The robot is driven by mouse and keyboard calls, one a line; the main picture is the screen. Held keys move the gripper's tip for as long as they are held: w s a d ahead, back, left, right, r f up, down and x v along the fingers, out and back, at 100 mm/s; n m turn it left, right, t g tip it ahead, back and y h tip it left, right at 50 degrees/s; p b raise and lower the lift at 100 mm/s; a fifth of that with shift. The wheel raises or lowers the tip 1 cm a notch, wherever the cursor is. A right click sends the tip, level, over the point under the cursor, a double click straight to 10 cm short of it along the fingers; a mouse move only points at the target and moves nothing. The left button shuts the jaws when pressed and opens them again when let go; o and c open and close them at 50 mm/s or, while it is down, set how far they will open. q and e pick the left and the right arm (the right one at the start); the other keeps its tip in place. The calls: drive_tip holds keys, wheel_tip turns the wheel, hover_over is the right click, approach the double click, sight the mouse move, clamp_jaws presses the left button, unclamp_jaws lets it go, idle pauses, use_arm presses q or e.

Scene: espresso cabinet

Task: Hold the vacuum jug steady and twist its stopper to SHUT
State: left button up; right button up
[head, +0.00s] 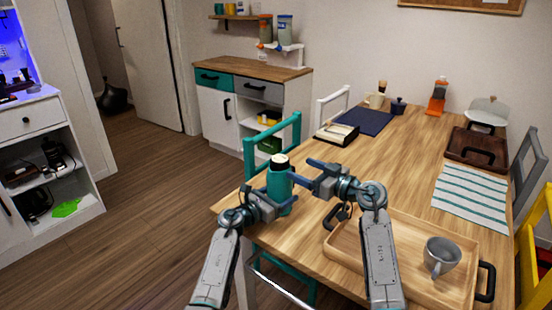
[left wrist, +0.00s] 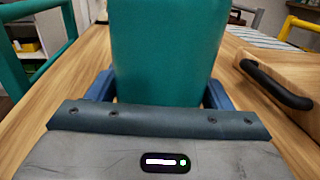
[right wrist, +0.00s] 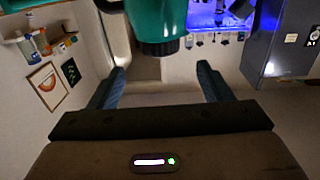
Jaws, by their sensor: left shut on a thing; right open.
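The teal vacuum jug (head: 280,186) stands upright near the table's left edge in the head view. Its stopper (head: 280,160) is on top, pale with a dark part. My left gripper (head: 270,201) is shut on the jug's body; in the left wrist view, blue fingers flank the jug (left wrist: 165,45). My right gripper (head: 301,172) is open and empty, just right of the jug's upper part. In the right wrist view, the jug (right wrist: 158,14) appears upside down with its dark top end (right wrist: 158,47) between and beyond the fingers. The stopper's marking is not readable.
A wooden tray (head: 395,270) with a grey cup (head: 441,255) lies right of the jug. A teal chair (head: 272,142) stands behind the table's left edge. A notebook (head: 337,134) and dark blue mat (head: 360,121) lie farther back. Bare tabletop (head: 400,160) spreads right of them.

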sight(277, 156)
drive_tip(key=x, duration=1)
drive_tip(key=shift+w+a, duration=0.25)
drive_tip(key=shift+a, duration=0.05)
drive_tip(key=shift+c, duration=0.4)
drive_tip(key=c, duration=0.9)
drive_tip(key=shift+w+d+m+t+h, duration=0.1)
drive_tip(key=shift+m+t+h, duration=1.1)
drive_tip(key=shift+h, duration=0.25)
drive_tip(key=shift+w+d+m+t+h, duration=0.1)
drive_tip(key=shift+d+m+t+h, duration=0.05)
drive_tip(key=shift+m+t+h, duration=1.15)
drive_tip(key=o, duration=1)
